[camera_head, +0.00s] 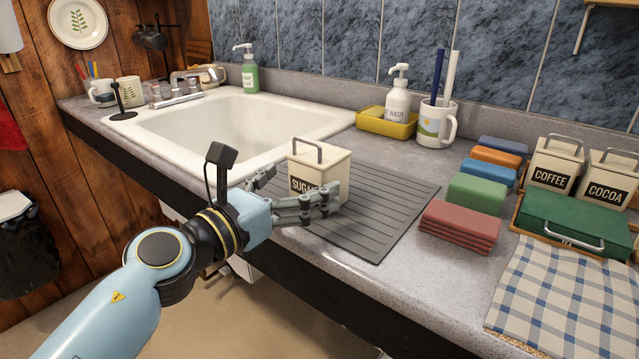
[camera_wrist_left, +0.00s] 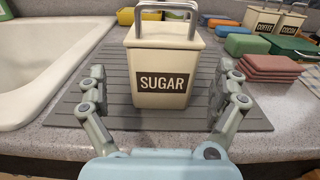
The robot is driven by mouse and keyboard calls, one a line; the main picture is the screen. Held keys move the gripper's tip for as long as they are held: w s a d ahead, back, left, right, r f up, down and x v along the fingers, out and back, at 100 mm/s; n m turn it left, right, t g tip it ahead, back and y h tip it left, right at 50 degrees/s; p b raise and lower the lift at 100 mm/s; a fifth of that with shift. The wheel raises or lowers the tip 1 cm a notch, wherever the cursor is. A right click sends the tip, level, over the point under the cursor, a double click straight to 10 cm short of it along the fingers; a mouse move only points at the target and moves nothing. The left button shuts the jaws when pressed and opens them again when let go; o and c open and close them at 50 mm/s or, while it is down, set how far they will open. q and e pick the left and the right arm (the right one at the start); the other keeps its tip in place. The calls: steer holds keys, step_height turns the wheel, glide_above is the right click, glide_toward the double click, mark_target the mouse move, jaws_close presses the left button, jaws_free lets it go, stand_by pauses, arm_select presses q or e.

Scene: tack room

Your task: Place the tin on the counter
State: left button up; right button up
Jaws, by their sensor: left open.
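A cream tin labelled SUGAR (camera_head: 320,171), with a grey loop handle on its lid, stands upright on the grey ribbed mat (camera_head: 385,215) on the counter (camera_head: 352,290), right of the sink. My left gripper (camera_head: 292,191) is open at the tin's near left side. In the left wrist view the tin (camera_wrist_left: 162,75) stands between the two spread fingers of the gripper (camera_wrist_left: 163,100), with gaps on both sides. Two more cream tins, COFFEE (camera_head: 553,168) and COCOA (camera_head: 606,180), stand at the right. My right gripper is not in view.
The white sink (camera_head: 230,125) lies left of the mat. Folded cloths (camera_head: 460,226) are stacked right of it, beside a green box (camera_head: 572,222) and a checked cloth (camera_head: 560,300). A mug (camera_head: 435,125) and a soap bottle (camera_head: 397,100) stand behind. The counter's front strip is bare.

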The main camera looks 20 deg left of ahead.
arm_select(q)
steer(key=x, duration=0.5)
steer(key=shift+w+d+f, duration=0.1)
steer(key=shift+d+f, duration=0.05)
steer(key=shift+f, duration=0.25)
steer(key=shift+c, duration=0.4)
steer(key=shift+r, duration=0.1)
steer(key=c, duration=1.6)
